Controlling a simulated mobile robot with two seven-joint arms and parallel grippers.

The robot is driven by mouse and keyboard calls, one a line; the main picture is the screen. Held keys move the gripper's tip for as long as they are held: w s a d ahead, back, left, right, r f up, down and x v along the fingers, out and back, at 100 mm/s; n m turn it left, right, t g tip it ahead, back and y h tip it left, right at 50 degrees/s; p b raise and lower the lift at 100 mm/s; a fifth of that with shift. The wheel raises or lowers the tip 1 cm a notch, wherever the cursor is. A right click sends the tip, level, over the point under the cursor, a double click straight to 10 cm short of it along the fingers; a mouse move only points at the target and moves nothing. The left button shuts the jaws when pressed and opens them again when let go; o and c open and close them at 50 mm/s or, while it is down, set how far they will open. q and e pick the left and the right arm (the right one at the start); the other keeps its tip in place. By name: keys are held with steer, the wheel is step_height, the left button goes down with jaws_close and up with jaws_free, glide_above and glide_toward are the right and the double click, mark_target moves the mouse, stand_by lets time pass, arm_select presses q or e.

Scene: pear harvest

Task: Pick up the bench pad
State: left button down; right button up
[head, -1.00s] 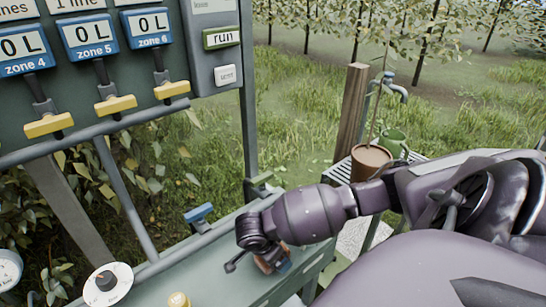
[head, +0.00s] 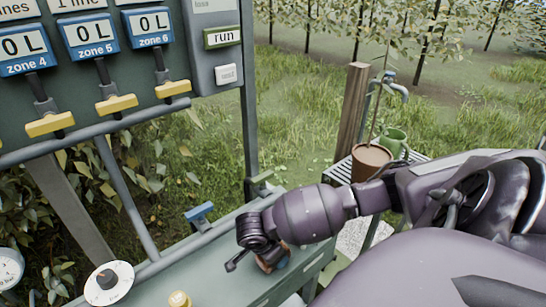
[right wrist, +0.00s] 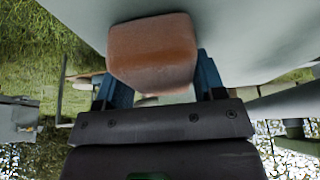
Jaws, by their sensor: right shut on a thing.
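The bench pad is an orange-brown rounded block (right wrist: 152,52) in the right wrist view, close in front of the camera. My right gripper (right wrist: 163,82) has its blue fingers on either side of it and is shut on it. In the head view my right gripper (head: 279,262) is at the green bench top (head: 225,275), and only a small brown part of the pad (head: 270,255) shows under my wrist. My arm hides the rest of it. I cannot tell whether the pad still touches the bench. My left gripper is not in view.
A panel with yellow levers (head: 117,104) stands at the left, with a rail below. A blue-topped lever (head: 199,213), a white dial (head: 107,284) and a yellow knob (head: 179,300) are on the bench. A potted plant (head: 371,163) and green can (head: 394,143) stand behind my right arm.

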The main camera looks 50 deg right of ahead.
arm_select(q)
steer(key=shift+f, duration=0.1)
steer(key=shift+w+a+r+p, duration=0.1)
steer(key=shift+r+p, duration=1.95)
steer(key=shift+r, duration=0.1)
arm_select(e)
step_height(320, 180, up, 20)
steer(key=shift+r, duration=0.25)
